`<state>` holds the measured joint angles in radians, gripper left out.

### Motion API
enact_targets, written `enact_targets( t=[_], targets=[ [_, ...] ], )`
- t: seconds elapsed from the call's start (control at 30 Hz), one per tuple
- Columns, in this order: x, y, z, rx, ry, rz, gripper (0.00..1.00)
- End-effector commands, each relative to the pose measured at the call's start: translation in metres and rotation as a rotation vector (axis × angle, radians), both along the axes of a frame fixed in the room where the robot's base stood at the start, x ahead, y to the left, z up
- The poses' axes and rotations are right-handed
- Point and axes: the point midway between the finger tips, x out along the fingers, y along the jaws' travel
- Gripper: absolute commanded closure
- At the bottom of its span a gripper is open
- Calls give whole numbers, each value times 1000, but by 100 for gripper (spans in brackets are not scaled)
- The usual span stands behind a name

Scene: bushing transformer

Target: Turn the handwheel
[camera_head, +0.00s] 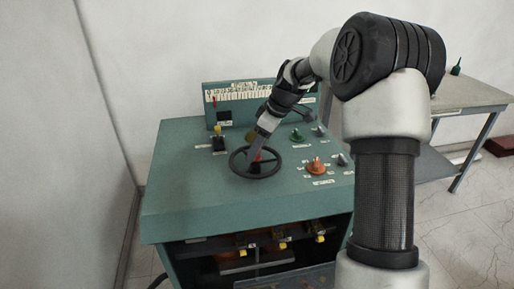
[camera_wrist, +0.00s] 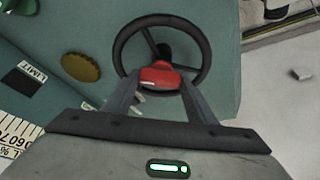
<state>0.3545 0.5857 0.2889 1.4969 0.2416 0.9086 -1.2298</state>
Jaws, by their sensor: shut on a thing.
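The handwheel (camera_head: 237,166) is a black ring with spokes, lying on the sloped green console top. In the wrist view the handwheel (camera_wrist: 203,45) shows almost whole, with a red part (camera_wrist: 160,76) near its hub. My gripper (camera_head: 257,158) reaches down from above to the middle of the wheel. In the wrist view the two grey fingers of my gripper (camera_wrist: 160,84) stand on either side of the red part and are shut on it. The contact faces are partly hidden by the red part.
The green console (camera_head: 185,190) has an orange knob (camera_head: 316,166), a green knob (camera_head: 297,135) and a yellow-tipped lever (camera_head: 217,130) around the wheel. A raised panel (camera_head: 225,100) stands behind. A table (camera_head: 470,95) is at the right. The console's front left top is clear.

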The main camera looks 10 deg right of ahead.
Motion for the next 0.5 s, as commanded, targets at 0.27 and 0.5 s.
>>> enact_targets(
  t=[0.27, 0.5],
  targets=[
    [2, -1, 2, 1, 0, 225, 89],
    [3, -2, 2, 0, 0, 360, 89]
  ],
)
